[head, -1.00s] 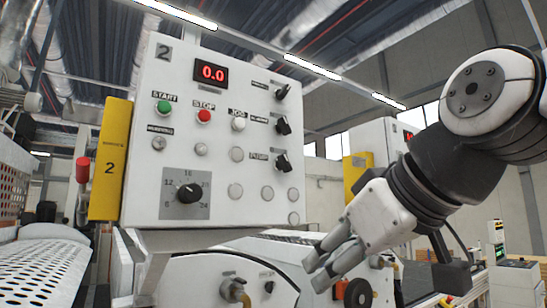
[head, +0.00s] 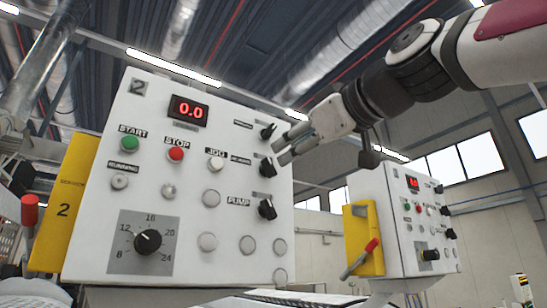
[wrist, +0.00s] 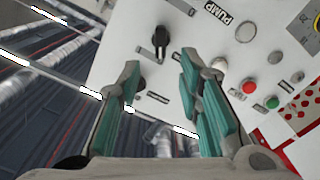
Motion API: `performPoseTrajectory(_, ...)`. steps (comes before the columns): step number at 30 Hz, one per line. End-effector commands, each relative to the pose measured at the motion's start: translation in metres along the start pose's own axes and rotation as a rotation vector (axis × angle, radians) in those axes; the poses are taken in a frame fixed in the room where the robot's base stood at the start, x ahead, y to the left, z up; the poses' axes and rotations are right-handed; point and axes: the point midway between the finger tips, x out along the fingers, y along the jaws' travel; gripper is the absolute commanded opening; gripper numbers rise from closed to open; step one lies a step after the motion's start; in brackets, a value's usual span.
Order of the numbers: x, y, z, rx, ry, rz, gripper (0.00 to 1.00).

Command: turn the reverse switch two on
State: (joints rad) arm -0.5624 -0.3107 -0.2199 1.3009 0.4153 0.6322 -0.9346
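Control panel 2 (head: 100,190) is a white box with a 0.0 display. Three black switch knobs stand in a column on its right: the top knob (head: 268,132), the middle knob (head: 266,167) and the pump knob (head: 267,208). The small labels by the upper two are not legible, so I cannot tell which is reverse. My gripper (head: 284,148) is open and empty, near the upper two knobs. In the wrist view, the middle knob (wrist: 160,42) lies beyond and between the teal-padded fingers. The top knob (wrist: 139,86) is partly hidden by the left finger.
Panel 2 also bears a green start button (head: 129,144), a red stop button (head: 176,154), a jog button (head: 215,164) and a dial (head: 148,241). A yellow plate (head: 62,205) stands at its left. A second similar panel (head: 405,220) stands to the right.

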Motion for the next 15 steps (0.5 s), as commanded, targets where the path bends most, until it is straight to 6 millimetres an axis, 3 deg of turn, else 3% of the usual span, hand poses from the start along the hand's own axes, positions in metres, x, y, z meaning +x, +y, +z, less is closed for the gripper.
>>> performPoseTrajectory(9,0.057,0.0,-0.001,0.0,-0.002,-0.001,0.33)
performPoseTrajectory(15,0.074,0.0,-0.001,0.001,0.0,0.001,0.33)
